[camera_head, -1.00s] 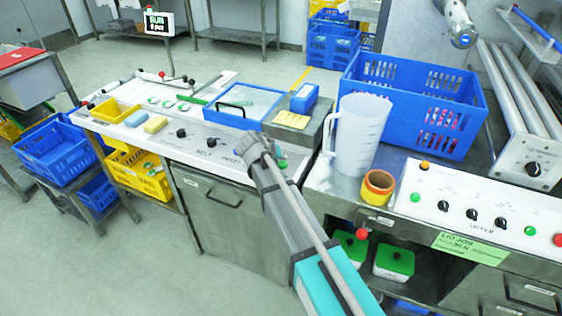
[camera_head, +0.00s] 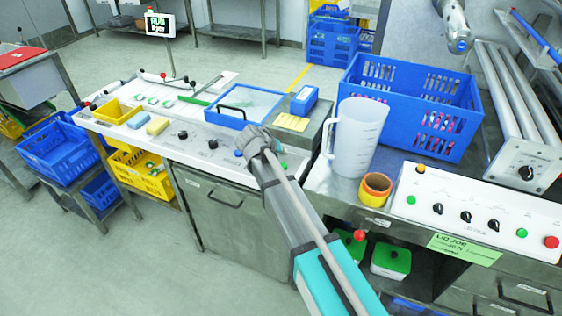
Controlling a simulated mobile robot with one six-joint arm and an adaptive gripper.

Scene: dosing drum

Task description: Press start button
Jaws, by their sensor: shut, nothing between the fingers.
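My gripper (camera_head: 257,141) shows from behind, held over the right part of the left machine's control panel (camera_head: 197,146). Its fingertips are mostly hidden by its own body, and it is shut with nothing seen in it. A blue button (camera_head: 239,153) shows just left of it. A green button (camera_head: 283,165) shows just right of it, partly covered by the gripper. I cannot tell whether the gripper touches the panel. Another green button (camera_head: 521,233) is on the right-hand panel. Which button is start cannot be read. The display (camera_head: 160,24) reads RUN in green.
Near the gripper are a clear-lidded blue tray (camera_head: 246,104), a grey block with a yellow pad (camera_head: 291,122), a clear jug (camera_head: 357,135) and a tape roll (camera_head: 375,188). A large blue crate (camera_head: 411,100) stands behind. A red button (camera_head: 551,242) is at the far right.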

